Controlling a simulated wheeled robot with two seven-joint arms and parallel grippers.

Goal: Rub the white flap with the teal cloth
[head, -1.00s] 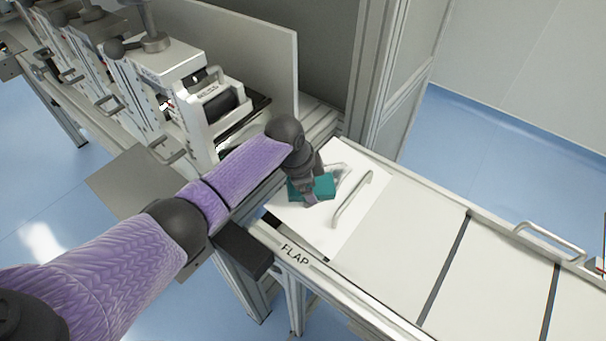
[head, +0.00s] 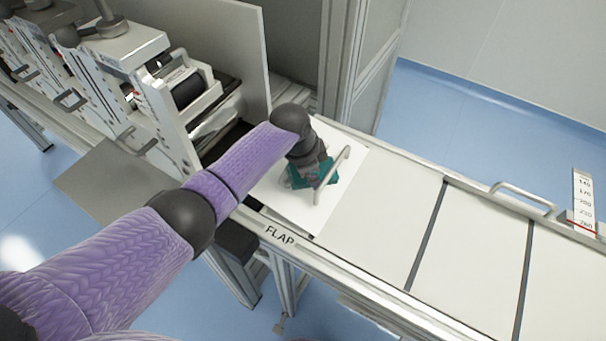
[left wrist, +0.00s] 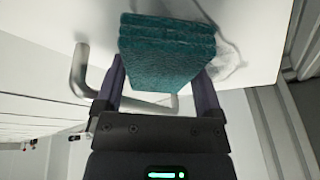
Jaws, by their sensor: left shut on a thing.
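The white flap (head: 294,210) is a pale panel with a bent metal handle (head: 332,174), beside a "FLAP" label on the front rail. It fills the top of the left wrist view (left wrist: 90,20). My left gripper (head: 309,178) is over the flap, left of the handle. It is shut on the folded teal cloth (head: 326,176), which shows thick and layered between the fingers in the left wrist view (left wrist: 165,55). The cloth is at the flap's surface; whether it presses on it I cannot tell. My right gripper is not in view.
A machine with rollers (head: 190,90) and an upright pale plate (head: 235,50) stand left of the flap. Pale panels with a second handle (head: 525,196) extend right. A scale strip (head: 583,200) stands at the far right. A grey cabinet post rises behind the flap.

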